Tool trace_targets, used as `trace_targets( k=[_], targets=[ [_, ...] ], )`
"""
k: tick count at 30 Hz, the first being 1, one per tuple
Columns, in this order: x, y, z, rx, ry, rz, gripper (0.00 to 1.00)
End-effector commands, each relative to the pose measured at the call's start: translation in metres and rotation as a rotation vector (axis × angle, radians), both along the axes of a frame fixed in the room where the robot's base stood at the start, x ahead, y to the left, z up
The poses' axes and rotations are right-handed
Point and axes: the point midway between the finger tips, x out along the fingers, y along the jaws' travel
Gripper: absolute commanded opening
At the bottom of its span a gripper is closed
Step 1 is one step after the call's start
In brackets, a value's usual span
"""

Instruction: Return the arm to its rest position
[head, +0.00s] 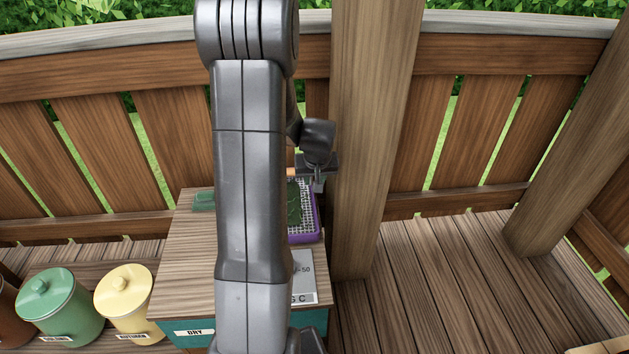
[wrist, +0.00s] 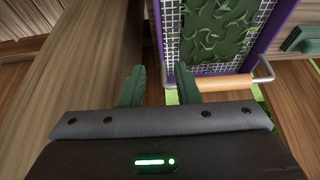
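My arm (head: 250,170) reaches out over a wooden cabinet and hides part of it. My gripper (wrist: 159,88) shows two green fingers set apart with nothing between them. It also shows in the head view (head: 318,182), small, beside the wooden post and at the far end of a purple-rimmed mesh tray. The tray (wrist: 257,35) holds green leaves and has a wooden handle (wrist: 226,83) on a metal bracket. The right finger looks close to the handle's left end; I cannot tell whether they touch.
A thick wooden post (head: 372,140) stands just right of my gripper. The cabinet top (head: 185,245) carries the tray and a grey plate (head: 304,275). Green (head: 58,306) and yellow (head: 124,300) canisters stand at the left. The deck at the right is clear, with a fence behind.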

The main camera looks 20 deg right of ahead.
Motion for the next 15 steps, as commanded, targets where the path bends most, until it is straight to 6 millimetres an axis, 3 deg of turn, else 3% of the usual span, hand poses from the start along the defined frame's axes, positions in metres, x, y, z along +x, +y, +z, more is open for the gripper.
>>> trace_targets(
  k=[10, 15],
  targets=[
    [0.000, 0.000, -0.001, 0.000, 0.001, 0.000, 0.29],
    [0.005, -0.001, -0.016, 0.002, 0.003, -0.001, 0.29]
  ],
)
